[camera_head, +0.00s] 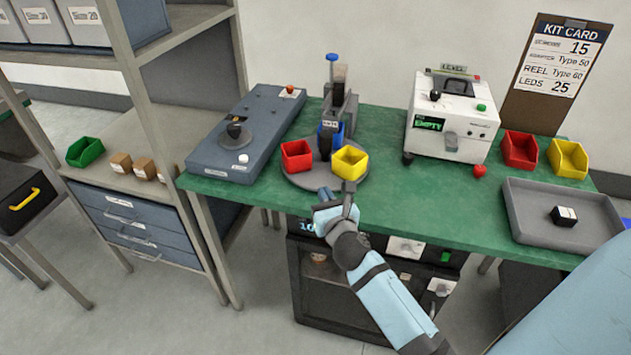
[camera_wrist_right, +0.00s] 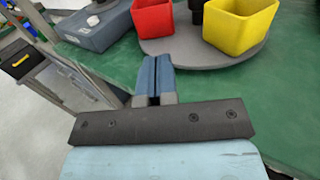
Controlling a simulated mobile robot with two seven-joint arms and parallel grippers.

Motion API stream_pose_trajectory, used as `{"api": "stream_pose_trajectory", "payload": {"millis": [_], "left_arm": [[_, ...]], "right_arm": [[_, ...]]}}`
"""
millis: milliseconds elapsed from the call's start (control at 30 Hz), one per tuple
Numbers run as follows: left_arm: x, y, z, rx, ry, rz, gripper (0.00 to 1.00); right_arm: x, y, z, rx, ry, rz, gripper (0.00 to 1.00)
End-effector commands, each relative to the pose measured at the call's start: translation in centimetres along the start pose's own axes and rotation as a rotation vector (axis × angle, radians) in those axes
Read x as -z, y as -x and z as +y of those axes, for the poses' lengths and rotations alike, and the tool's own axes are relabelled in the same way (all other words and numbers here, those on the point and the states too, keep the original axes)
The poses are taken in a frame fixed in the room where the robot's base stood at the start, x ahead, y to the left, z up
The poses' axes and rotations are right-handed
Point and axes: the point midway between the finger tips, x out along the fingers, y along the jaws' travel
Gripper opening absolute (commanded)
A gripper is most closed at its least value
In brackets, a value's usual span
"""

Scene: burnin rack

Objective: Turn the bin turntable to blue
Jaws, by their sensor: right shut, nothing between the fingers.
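The bin turntable (camera_head: 318,183) is a round grey disc near the front edge of the green table, with a dark post at its middle. It carries a red bin (camera_head: 297,156) at the left, a yellow bin (camera_head: 350,162) at the front right and a blue bin (camera_head: 330,134) at the back. My right gripper (camera_head: 347,190) is shut and empty, just in front of the disc near the yellow bin. In the right wrist view its fingers (camera_wrist_right: 154,78) point at the disc rim (camera_wrist_right: 205,52), below the red bin (camera_wrist_right: 153,17) and yellow bin (camera_wrist_right: 240,25). Contact with the rim cannot be told. My left gripper is not in view.
A blue-grey fixture with a black knob (camera_head: 236,131) lies left of the turntable. A white tester (camera_head: 453,118) stands to the right. Red (camera_head: 519,150) and yellow (camera_head: 568,159) bins and a grey tray (camera_head: 524,222) are farther right.

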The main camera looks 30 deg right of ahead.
Motion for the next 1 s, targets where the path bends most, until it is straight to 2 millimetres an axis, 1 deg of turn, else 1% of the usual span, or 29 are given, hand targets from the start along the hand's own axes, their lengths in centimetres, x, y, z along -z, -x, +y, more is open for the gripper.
{"api": "stream_pose_trajectory", "payload": {"millis": [167, 400, 600, 700, 800, 1000], "left_arm": [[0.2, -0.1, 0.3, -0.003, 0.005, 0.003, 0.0], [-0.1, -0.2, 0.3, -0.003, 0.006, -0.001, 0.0], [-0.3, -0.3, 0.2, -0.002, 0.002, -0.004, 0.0], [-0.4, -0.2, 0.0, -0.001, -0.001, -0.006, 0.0], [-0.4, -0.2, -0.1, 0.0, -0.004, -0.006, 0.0], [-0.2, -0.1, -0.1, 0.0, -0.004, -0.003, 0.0]], "right_arm": [[-0.2, -3.2, -0.1, 0.0, 0.002, -0.004, 0.0], [-0.1, -8.5, -0.1, 0.0, 0.003, -0.004, 0.0], [-0.1, -11.6, -0.1, -0.001, 0.004, -0.004, 0.0], [-0.1, -12.5, -0.1, -0.001, 0.004, -0.003, 0.0], [-0.1, -13.0, -0.1, -0.001, 0.004, -0.003, 0.0], [-0.1, -13.2, -0.1, -0.001, 0.004, -0.003, 0.0]]}}
